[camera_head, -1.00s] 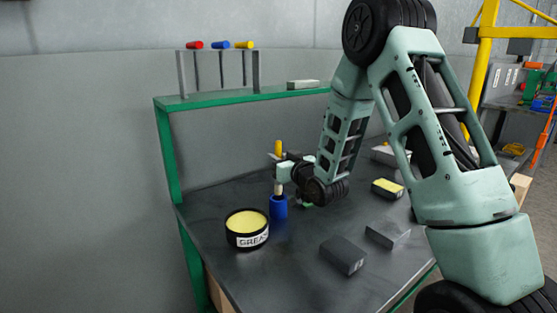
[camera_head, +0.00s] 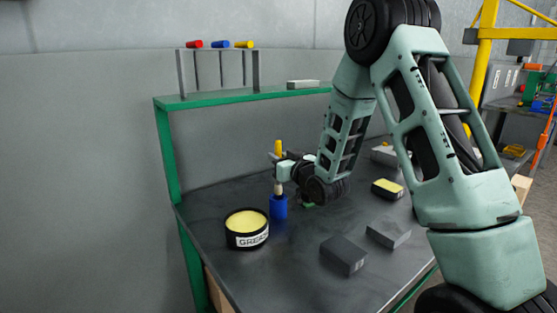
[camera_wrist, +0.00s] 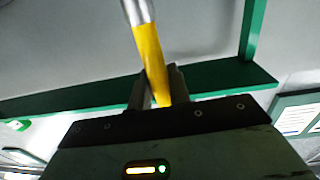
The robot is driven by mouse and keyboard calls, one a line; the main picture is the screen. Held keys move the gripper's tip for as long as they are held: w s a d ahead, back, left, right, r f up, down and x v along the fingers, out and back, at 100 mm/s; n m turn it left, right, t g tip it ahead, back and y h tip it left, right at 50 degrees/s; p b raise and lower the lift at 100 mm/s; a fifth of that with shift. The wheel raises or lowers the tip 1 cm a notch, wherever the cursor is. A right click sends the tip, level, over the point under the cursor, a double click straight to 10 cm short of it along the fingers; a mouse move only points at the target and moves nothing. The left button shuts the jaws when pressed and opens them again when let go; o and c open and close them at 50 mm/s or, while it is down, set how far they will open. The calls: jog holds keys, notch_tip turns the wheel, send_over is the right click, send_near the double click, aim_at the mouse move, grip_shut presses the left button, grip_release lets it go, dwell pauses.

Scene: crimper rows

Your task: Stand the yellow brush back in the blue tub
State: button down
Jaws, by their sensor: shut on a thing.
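The yellow brush (camera_head: 278,147) stands upright in my gripper (camera_head: 279,171), its yellow end above the fingers and a pale lower part below them. In the wrist view, my gripper's two fingers (camera_wrist: 158,88) are shut on the brush's yellow handle (camera_wrist: 150,58), with a silver band at the top edge. The blue tub (camera_head: 279,208) stands on the bench directly below my gripper. The brush's lower part meets the tub's mouth in the head view. Its tip is hidden, so I cannot tell how deep it reaches.
A black grease tin (camera_head: 247,229) stands just left of the tub. Two grey blocks (camera_head: 343,255) (camera_head: 388,234) and a yellow-topped block (camera_head: 387,189) lie to the right. A green shelf (camera_head: 240,97) with a rack of coloured-ended rods runs behind. The front bench top is mostly clear.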

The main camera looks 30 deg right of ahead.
aim_at(279, 184)
jog(key=shift+f+b, duration=3.6)
jog(key=c, duration=1.2)
grip_release()
jog(key=shift+c, duration=0.2)
jog(key=shift+s, duration=0.1)
